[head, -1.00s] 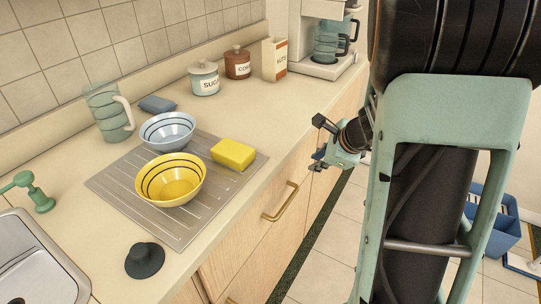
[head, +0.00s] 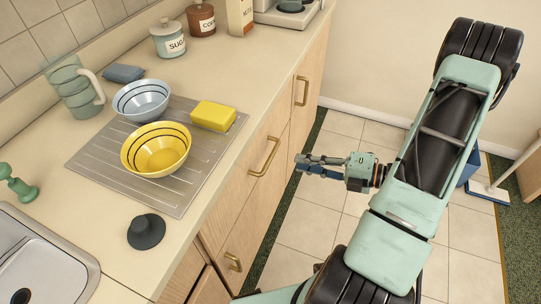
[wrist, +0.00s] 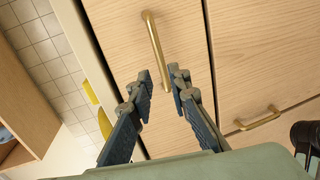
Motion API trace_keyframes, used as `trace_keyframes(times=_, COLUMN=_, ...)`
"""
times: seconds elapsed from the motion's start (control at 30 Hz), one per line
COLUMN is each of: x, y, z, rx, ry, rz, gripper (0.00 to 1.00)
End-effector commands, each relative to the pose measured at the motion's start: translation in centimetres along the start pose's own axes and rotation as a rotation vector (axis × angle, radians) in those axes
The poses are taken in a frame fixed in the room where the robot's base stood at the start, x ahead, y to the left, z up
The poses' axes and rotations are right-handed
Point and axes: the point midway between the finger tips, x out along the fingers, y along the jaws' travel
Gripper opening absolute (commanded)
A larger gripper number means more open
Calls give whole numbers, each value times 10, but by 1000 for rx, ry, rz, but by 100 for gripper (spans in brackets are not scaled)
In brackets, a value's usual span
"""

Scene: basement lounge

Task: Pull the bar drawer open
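The wooden drawer front (head: 250,185) under the counter carries a slim brass bar handle (head: 265,157); it looks flush with the cabinet. My gripper (head: 298,164) is to the right of this handle in the head view, out over the floor, with its fingers pointing at the cabinet. In the wrist view the drawer's handle (wrist: 154,50) lies ahead, just beyond the open fingertips (wrist: 160,74) and roughly in line with the gap between them. The fingers are apart and hold nothing. I see no contact with the handle.
Other brass handles show on a lower front (head: 233,262) and a farther front (head: 302,91). The counter above holds a yellow bowl (head: 157,165), a blue bowl (head: 141,113), a sponge (head: 213,115) and a dark stopper (head: 146,231).

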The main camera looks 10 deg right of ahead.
Motion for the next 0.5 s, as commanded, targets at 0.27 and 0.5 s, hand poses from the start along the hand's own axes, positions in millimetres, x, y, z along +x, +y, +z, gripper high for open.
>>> trace_keyframes(times=0.27, x=37, y=0, z=-1, rx=6, ry=3, rz=7, gripper=17)
trace_keyframes(times=0.5, x=81, y=0, z=-1, rx=4, ry=2, rz=5, gripper=17)
